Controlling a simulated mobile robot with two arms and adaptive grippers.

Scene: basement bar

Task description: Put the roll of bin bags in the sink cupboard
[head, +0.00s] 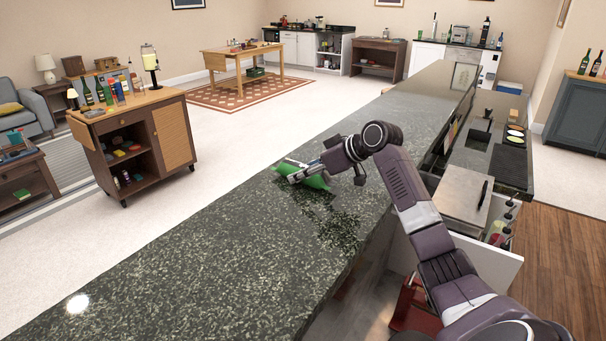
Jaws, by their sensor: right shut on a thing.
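A green roll (317,182), which looks like the roll of bin bags, is at the top of the long dark speckled counter (220,260). My right gripper (293,174) reaches over the counter from the right and is shut on the roll. The fingers hide part of the roll. I cannot tell whether the roll touches the counter or hangs just above it. My left gripper is out of view. I cannot make out for sure which cupboard is the sink cupboard.
A pulled-out unit with a white front (490,254) and bottles stands right of my arm. A lower worktop with a dark recess (480,138) runs behind the counter. A wheeled bar cart (145,145) stands on the left. The counter's near part is clear.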

